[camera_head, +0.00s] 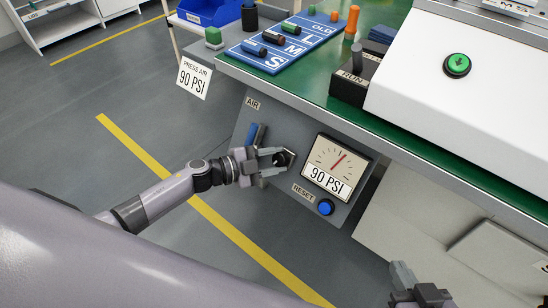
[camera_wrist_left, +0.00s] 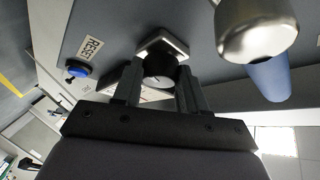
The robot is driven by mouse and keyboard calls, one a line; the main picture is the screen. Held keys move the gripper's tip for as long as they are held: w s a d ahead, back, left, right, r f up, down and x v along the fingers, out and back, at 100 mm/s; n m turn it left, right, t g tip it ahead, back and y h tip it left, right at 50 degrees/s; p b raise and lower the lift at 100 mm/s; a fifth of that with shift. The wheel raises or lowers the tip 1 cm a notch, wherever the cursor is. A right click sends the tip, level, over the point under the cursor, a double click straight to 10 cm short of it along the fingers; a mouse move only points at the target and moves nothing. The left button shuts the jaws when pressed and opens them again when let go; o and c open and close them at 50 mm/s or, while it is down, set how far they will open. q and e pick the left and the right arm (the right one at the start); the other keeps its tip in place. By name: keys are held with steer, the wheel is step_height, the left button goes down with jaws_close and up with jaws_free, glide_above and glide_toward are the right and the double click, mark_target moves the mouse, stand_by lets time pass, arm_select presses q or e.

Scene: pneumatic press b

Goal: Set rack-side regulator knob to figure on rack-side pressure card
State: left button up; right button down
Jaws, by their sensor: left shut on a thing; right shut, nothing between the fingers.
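The dark regulator knob (camera_head: 288,157) sits on the grey panel below the green bench. My left gripper (camera_head: 281,158) is shut on it. In the left wrist view the round black knob (camera_wrist_left: 160,70) stands between the two fingers (camera_wrist_left: 158,88), on a pale square plate. The gauge (camera_head: 338,160) right of the knob has a red needle pointing up and right, and a label reading 90 PSI. The white pressure card (camera_head: 193,78) at the bench corner reads PRESS AIR 90 PSI. My right gripper (camera_head: 403,275) is shut and empty at the lower right, away from the panel.
A blue RESET button (camera_head: 325,207) is below the gauge; a blue AIR lever (camera_head: 256,134) is left of the knob. A white housing with a green button (camera_head: 457,65) stands right. The floor at left is clear.

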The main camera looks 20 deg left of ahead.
stand_by(0.3)
arm_select(q)
steer(key=o, duration=1.1)
steer(key=shift+c, duration=0.2)
steer(key=shift+s+a, duration=0.15)
steer(key=p+v, duration=0.2)
steer(key=v, duration=0.4)
steer(key=shift+s+a, duration=0.25)
steer(key=shift+a, duration=0.05)
arm_select(e)
steer(key=shift+s+d+f+h, duration=0.3)
steer(key=shift+s+d+f, duration=0.15)
steer(key=shift+d, duration=0.25)
arm_select(q)
steer(key=shift+r, duration=0.15)
